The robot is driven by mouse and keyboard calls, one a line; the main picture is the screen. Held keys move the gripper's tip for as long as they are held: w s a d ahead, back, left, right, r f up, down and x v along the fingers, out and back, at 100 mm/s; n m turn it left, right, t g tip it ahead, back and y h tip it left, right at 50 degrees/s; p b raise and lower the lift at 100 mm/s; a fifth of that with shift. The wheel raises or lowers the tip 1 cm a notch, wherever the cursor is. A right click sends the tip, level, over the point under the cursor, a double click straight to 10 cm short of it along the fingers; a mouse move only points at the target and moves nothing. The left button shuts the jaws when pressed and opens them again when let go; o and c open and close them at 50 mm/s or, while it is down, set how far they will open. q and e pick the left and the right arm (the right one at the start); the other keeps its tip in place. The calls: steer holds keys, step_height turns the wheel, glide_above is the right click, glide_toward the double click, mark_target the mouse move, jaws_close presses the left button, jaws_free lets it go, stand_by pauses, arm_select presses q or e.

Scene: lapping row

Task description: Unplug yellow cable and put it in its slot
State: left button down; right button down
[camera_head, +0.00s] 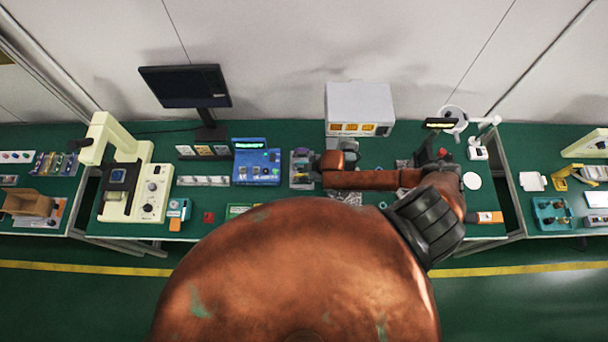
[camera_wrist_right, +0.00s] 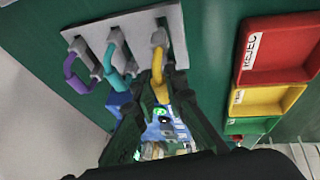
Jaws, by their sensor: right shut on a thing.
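The yellow cable (camera_wrist_right: 159,82) shows in the right wrist view, hanging in a bend from a grey plug (camera_wrist_right: 158,40) at the right end of a light grey panel (camera_wrist_right: 132,30). My right gripper (camera_wrist_right: 160,95) is shut on the yellow cable, its dark fingers on either side of it. Whether the grey plug is seated in the panel cannot be told. The cable's other end is hidden by the fingers. In the head view my right gripper (camera_head: 312,166) is over the bench beside the panel; the cable is too small to make out. My left gripper is not in view.
A purple cable (camera_wrist_right: 72,75) and a teal cable (camera_wrist_right: 122,62) loop from the panel close by. Red (camera_wrist_right: 277,50), yellow (camera_wrist_right: 262,100) and green (camera_wrist_right: 250,126) trays lie to the right. In the head view, a blue unit (camera_head: 257,165) stands left of the gripper.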

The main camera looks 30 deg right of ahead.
stand_by(0.5)
steer(key=shift+f+b, duration=0.5)
steer(key=shift+f, duration=0.65)
steer(key=c, duration=1.9)
jaws_free()
steer(key=v, duration=1.2)
